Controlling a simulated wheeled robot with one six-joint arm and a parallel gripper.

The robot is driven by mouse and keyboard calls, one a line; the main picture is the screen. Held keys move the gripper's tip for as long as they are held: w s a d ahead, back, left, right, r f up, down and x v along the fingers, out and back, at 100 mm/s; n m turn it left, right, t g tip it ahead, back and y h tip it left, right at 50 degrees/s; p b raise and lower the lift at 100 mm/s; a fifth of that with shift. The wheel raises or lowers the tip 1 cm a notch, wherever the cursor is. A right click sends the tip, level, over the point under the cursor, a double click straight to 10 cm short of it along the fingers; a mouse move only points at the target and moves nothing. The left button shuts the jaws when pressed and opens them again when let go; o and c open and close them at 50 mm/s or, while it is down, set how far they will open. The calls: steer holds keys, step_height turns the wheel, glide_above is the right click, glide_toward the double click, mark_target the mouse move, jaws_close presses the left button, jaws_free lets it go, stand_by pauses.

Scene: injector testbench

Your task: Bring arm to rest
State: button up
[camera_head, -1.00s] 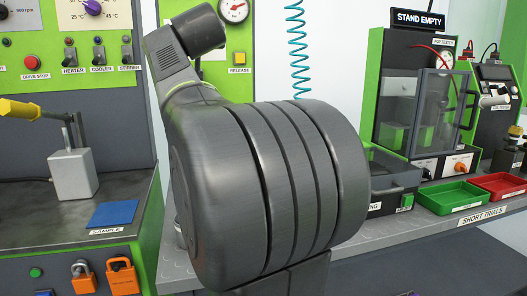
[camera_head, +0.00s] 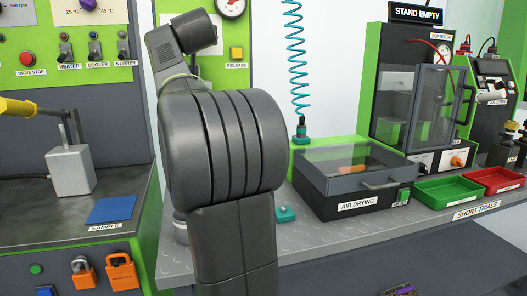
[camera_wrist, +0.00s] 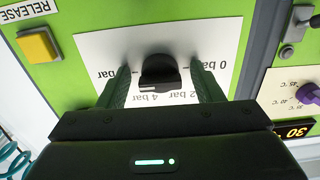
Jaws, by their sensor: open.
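My gripper (camera_wrist: 163,80) shows in the wrist view with its two dark green fingers apart, one on each side of a black knob (camera_wrist: 160,70). Clear gaps show between the knob and both fingers. I cannot tell how far the fingertips are from the panel. The knob sits on a white plate (camera_wrist: 110,45) marked 0 bar, 2 bar and 4 bar. In the head view my dark grey arm stands in the middle, raised in front of the green panel. My gripper is hidden there.
A yellow RELEASE button (camera_wrist: 38,45) and a purple knob (camera_wrist: 308,94) flank the plate. On the bench right of my arm stand the AIR DRYING box (camera_head: 350,185), a green tray (camera_head: 447,189) and a red tray (camera_head: 495,179). A blue SAMPLE pad (camera_head: 112,210) lies left.

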steer(key=b+v, duration=0.2)
steer(key=v, duration=1.2)
steer(key=p+x, duration=0.2)
steer(key=x, duration=1.2)
steer(key=shift+w+n, duration=0.1)
steer(key=shift+n, duration=0.3)
steer(key=shift+r+n+p, duration=0.15)
steer(key=shift+n+p, duration=0.45)
steer(key=shift+n, duration=0.2)
steer(key=shift+n+p, duration=0.4)
steer(key=shift+n, duration=0.5)
steer(key=n+p, duration=0.2)
steer(key=n, duration=0.3)
steer(key=shift+d, duration=0.1)
steer(key=n+p, duration=0.2)
steer(key=n, duration=0.3)
steer(key=shift+p, duration=0.3)
steer(key=shift+n+p, duration=0.5)
steer(key=shift+n, duration=1.3)
